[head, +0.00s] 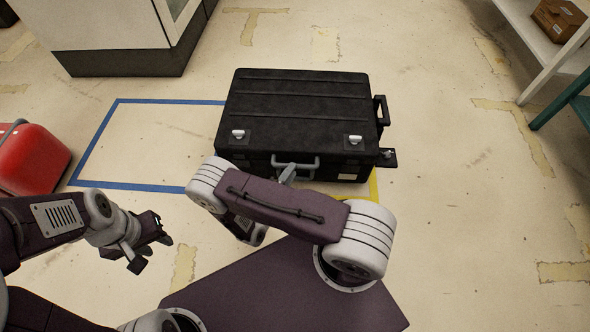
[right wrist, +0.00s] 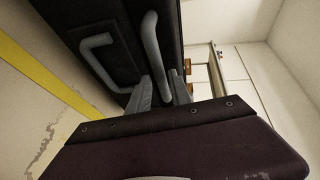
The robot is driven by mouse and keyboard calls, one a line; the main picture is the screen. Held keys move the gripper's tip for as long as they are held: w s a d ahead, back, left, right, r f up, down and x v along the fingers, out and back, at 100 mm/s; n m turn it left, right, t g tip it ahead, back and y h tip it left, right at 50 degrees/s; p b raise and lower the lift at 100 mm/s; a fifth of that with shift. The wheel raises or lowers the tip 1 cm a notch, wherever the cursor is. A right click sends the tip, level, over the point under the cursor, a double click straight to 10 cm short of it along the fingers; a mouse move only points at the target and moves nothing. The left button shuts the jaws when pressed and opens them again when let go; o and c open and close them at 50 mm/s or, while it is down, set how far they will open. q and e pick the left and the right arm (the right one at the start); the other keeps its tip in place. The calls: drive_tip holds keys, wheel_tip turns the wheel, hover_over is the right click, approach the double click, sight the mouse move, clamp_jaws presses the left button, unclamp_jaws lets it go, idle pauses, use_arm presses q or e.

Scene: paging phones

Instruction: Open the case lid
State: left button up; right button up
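The black case (head: 292,110) lies flat on the floor in the head view, its lid (head: 295,95) down. Two pale latches, left (head: 238,134) and right (head: 355,140), show at the lid's front edge. A grey front handle (head: 307,161) sits between them. My right gripper (head: 287,176) is at this handle, partly hidden by my arm. In the right wrist view, the grey handle bar (right wrist: 151,45) runs between its fingers (right wrist: 160,92), which look closed on it. A second grey handle (right wrist: 98,58) is beside it. My left gripper (head: 152,254) is open and empty, left of the case.
A red box (head: 32,158) stands at the far left. A white cabinet (head: 105,25) is at the back left. A shelf (head: 535,35) with a brown box (head: 558,18) stands at the right. Blue floor tape (head: 125,187) marks clear floor left of the case.

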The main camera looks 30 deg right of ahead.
drive_tip(key=x, duration=0.1)
drive_tip(key=b+x, duration=0.1)
drive_tip(key=x, duration=0.1)
drive_tip(key=shift+f, duration=0.25)
drive_tip(key=shift+w+d+r, duration=0.15)
drive_tip(key=shift+w+d, duration=0.1)
drive_tip(key=shift+d, duration=0.1)
clamp_jaws()
idle(0.9)
